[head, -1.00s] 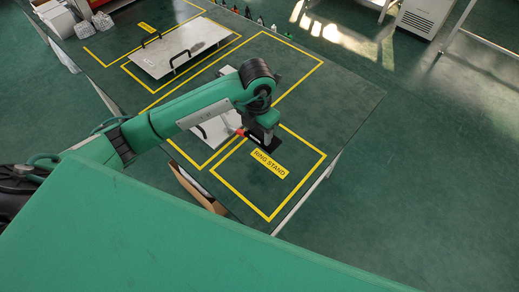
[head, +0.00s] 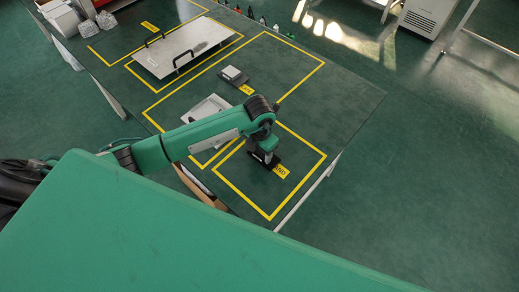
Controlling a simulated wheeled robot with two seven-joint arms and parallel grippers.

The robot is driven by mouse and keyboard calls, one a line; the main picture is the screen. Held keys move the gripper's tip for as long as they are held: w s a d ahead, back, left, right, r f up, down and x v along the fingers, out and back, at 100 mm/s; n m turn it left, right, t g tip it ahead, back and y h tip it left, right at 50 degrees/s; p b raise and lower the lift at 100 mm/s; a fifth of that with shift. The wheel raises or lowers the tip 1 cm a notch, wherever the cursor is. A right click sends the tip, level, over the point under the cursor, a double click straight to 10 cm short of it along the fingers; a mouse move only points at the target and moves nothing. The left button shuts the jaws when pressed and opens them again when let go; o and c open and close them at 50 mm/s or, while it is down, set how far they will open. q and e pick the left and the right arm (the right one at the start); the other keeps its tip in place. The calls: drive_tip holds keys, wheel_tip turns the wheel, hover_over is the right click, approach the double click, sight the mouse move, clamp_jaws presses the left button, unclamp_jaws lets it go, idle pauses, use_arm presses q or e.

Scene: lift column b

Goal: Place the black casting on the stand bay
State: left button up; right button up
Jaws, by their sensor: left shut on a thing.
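My left gripper (head: 266,152) is shut on the black casting (head: 275,164), a flat dark piece showing just below the jaws. The casting is over the stand bay (head: 243,194), a yellow-outlined square on the dark green table top. It covers part of the yellow ring stand label (head: 281,172). I cannot tell whether the casting touches the table or hangs just above it. The gripper and wrist hide part of the casting and the bay's far left corner. My right gripper is not in view.
A pale tray (head: 204,107) lies beyond my left forearm. A small grey device (head: 232,75) stands farther back, by another yellow label (head: 246,90). A metal plate with black handles (head: 182,47) lies at the back left. The table's right side (head: 340,105) is clear.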

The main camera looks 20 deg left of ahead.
sight(260, 153)
use_arm(q)
drive_tip(key=shift+f, duration=0.1)
drive_tip(key=o, duration=0.9)
drive_tip(key=shift+o, duration=0.6)
drive_tip(key=shift+r, duration=0.25)
wheel_tip(260, 153, up, 12)
drive_tip(key=b, duration=0.2)
drive_tip(key=shift+b, duration=0.3)
drive_tip(key=shift+f, duration=0.1)
